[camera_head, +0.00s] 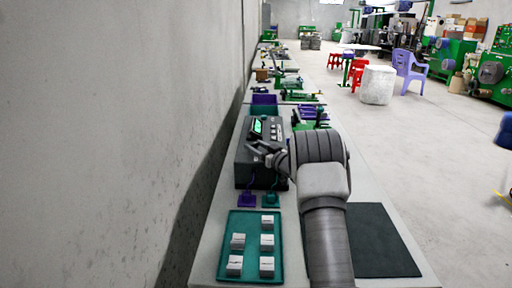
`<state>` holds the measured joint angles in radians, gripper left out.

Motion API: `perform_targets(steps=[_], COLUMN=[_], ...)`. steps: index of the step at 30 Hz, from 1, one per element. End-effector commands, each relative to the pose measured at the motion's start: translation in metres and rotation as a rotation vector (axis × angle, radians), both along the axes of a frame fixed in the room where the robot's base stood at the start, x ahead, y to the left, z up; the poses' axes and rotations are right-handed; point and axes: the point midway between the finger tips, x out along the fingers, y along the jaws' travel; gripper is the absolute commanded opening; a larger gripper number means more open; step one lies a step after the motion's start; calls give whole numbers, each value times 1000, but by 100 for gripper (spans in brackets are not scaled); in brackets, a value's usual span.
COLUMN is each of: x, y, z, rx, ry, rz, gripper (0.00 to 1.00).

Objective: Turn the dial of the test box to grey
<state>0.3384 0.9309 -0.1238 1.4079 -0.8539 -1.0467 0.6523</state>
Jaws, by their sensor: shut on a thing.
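The test box (243,168) is a dark grey box on the bench, left of my arm. Its sloped top has a lit green display (256,127) and several light buttons beside it. My gripper (256,151) reaches in from the right at the near part of the box's top. Its fingers are shut on the dial, which they and the wrist hide. The dial's pointer and the colour marks around it cannot be made out.
A purple block (246,201) and a teal block (271,201) with cables sit before the box. A teal tray (250,274) holds several white labelled blocks. A dark mat (385,240) lies right of my arm. A concrete wall (110,140) borders the bench's left side.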

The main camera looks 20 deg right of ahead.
Motion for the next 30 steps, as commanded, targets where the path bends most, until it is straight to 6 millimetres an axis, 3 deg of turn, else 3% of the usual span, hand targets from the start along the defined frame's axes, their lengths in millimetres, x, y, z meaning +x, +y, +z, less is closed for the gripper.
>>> perform_targets(steps=[3,4,9,20,26,30], x=[0,0,0,-3,-26,-54], y=[0,0,0,-2,-9,-18], z=[0,0,1,1,2,2], rx=[-2,-2,-2,-1,1,1], ry=[-2,-2,-2,-1,0,0], rz=[-1,-1,-1,-2,-4,-5], gripper=[0,57,85,85,85,85])
